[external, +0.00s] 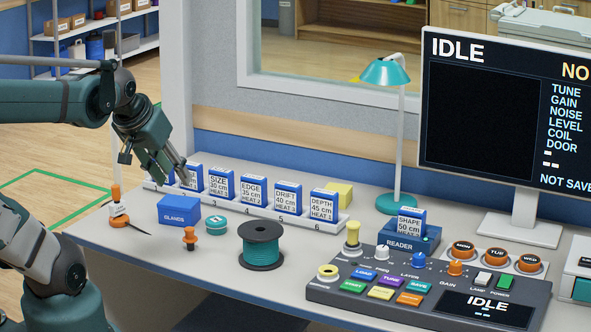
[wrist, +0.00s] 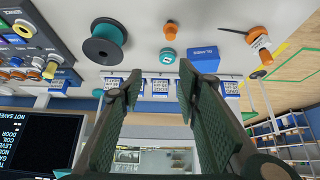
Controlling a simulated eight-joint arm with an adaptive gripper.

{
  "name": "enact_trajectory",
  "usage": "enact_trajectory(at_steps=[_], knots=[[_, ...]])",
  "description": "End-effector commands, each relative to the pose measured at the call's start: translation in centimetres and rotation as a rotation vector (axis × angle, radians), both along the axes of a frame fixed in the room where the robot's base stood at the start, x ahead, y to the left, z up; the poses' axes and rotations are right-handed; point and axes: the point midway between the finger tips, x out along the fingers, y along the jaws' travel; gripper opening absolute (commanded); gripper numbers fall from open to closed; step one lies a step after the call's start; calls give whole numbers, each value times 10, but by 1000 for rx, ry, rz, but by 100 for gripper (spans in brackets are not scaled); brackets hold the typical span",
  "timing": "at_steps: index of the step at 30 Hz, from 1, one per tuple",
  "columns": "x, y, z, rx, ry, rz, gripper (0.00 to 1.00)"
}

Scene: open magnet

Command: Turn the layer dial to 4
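The layer dial (external: 418,261) is a small blue knob on the dark console (external: 330,291), between a white knob and an orange knob. Its number setting is too small to read. My gripper (external: 174,174) is at the left end of the card rack, far to the left of the console and apart from the dial. In the wrist view my gripper (wrist: 157,82) is open, with nothing between its fingers.
A white rack (external: 285,217) holds several blue-white cards. A teal spool (external: 261,246), blue box (external: 179,213), orange stamp (external: 190,238) and teal lamp (external: 388,73) stand nearby. A reader (external: 412,241) with a card sits behind the console. The monitor (external: 480,110) reads IDLE.

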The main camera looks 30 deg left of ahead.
Motion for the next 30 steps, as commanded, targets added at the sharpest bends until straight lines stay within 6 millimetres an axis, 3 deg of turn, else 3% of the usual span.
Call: enact_trajectory(at_steps=[11,30], knots=[[36,-32,26,-51,58,10,33],[108,-114,52,-134,189,49,33]])
